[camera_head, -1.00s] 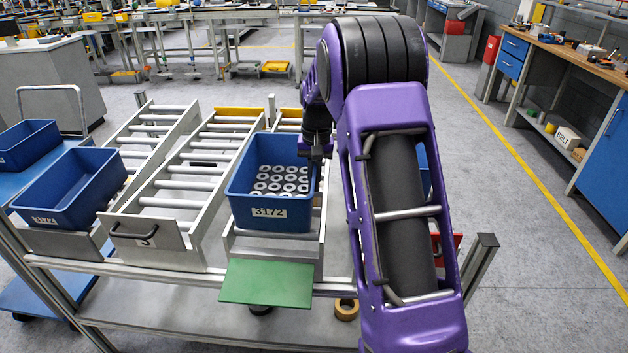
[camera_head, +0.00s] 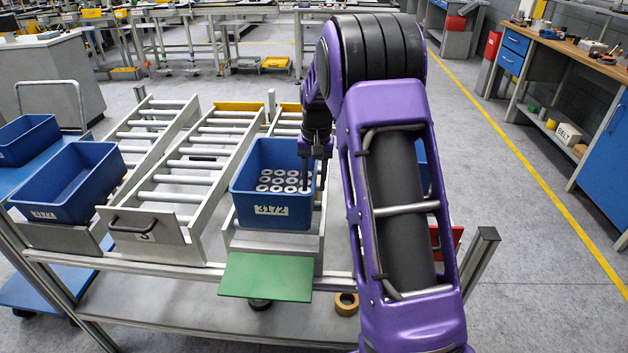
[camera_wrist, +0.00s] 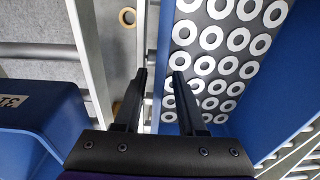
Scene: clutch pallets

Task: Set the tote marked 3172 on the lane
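The tote marked 3172 (camera_head: 272,211) is a blue bin holding several grey washers in rows. It is at the front end of a roller lane (camera_head: 231,238), label facing me; whether it rests fully on the lane is hard to tell. My gripper (camera_head: 322,172) is at the tote's right wall. In the wrist view my gripper (camera_wrist: 160,73) points down with its two fingers apart, the tote's wall (camera_wrist: 166,60) running between them. The right finger is on the washer side, and a gap shows beside the left finger. I see no firm contact.
Another blue tote (camera_wrist: 40,120) stands close on the other side of my gripper. A further blue tote (camera_head: 70,185) sits at the left. An empty roller lane with a handled front (camera_head: 150,238) lies between. A green plate (camera_head: 266,277) juts out in front.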

